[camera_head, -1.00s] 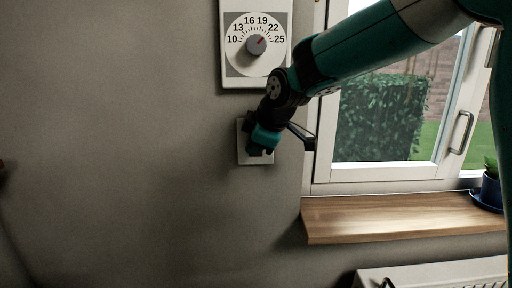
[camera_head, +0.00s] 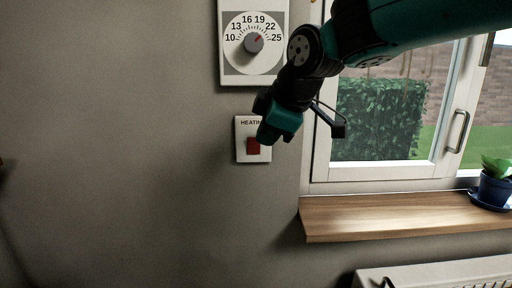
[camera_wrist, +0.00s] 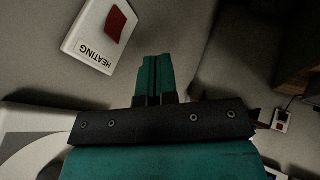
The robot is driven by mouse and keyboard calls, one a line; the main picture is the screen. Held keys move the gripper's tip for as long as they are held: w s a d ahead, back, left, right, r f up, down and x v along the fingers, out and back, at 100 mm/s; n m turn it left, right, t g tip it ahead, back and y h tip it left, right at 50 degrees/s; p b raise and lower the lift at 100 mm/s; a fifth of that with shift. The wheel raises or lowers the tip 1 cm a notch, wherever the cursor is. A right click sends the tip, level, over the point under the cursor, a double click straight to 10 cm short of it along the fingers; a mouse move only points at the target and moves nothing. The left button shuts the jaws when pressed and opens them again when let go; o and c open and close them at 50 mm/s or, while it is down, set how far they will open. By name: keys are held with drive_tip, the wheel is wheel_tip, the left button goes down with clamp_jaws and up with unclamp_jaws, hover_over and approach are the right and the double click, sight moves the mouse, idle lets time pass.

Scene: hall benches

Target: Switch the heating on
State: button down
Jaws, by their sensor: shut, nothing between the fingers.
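The heating switch is a white wall plate (camera_head: 242,154) lettered HEATING, with a red rocker (camera_head: 253,146). My gripper (camera_head: 268,134) is shut and empty. In the head view it overlaps the plate's upper right part and hides some of the lettering. In the wrist view the plate (camera_wrist: 84,30) and its rocker (camera_wrist: 115,24) lie at the upper left. The shut fingers (camera_wrist: 154,62) point to the right of the plate, apart from it in the picture. I cannot tell the rocker's on or off position.
A thermostat dial (camera_head: 253,43) with a red pointer near 22 is above the switch. A window (camera_head: 390,176) is to the right, over a wooden sill (camera_head: 400,220) with a potted plant (camera_head: 494,188). A radiator (camera_head: 440,274) is below.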

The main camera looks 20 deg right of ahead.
drive_tip(key=shift+s+d+r, duration=0.1)
drive_tip(key=shift+s+r, duration=0.6)
drive_tip(key=shift+s, duration=0.1)
drive_tip(key=s+a+f+m+g, duration=0.1)
drive_tip(key=s+f+m+g, duration=0.1)
drive_tip(key=s, duration=0.5)
drive_tip(key=s+a+f+m+g+y+p, duration=0.1)
drive_tip(key=s+a+f+m+g, duration=0.1)
drive_tip(key=s+f, duration=0.3)
drive_tip(key=s+a+f+m+g+y+p, duration=0.1)
drive_tip(key=s+f, duration=0.3)
drive_tip(key=s, duration=0.5)
drive_tip(key=shift+s+a+m+g, duration=0.2)
drive_tip(key=shift+a+m+g, duration=0.15)
drive_tip(key=shift+m+g, duration=0.45)
